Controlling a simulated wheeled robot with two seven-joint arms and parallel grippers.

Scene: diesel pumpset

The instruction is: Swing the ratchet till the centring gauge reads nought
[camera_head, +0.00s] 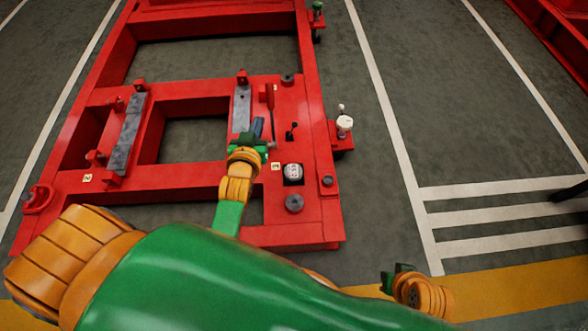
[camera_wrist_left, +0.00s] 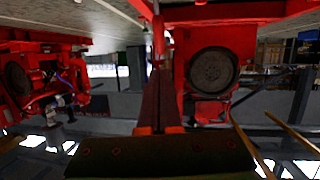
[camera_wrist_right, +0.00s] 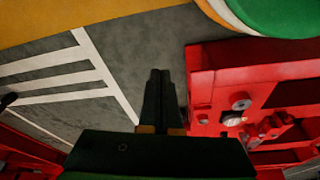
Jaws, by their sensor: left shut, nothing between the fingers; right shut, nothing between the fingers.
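A white round dial, which looks like the centring gauge (camera_head: 293,172), sits on the right rail of the red frame (camera_head: 318,150); its reading is too small to make out. It also shows in the right wrist view (camera_wrist_right: 233,118). A dark red upright bar (camera_head: 270,96) and a small black lever (camera_head: 291,131) stand nearby; I cannot tell which is the ratchet. My left gripper (camera_head: 257,126) is shut and empty over the frame, left of the black lever and just nearer than the bar. My right gripper (camera_wrist_right: 160,76) is shut and empty, off the frame's near right corner.
Grey pads (camera_head: 126,134) lie across the frame, with red blocks beside them. A white-topped fitting (camera_head: 344,124) juts from the frame's right side. Striped grey floor to the right is mostly clear. Red machines with round dark discs (camera_wrist_left: 213,70) show in the left wrist view.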

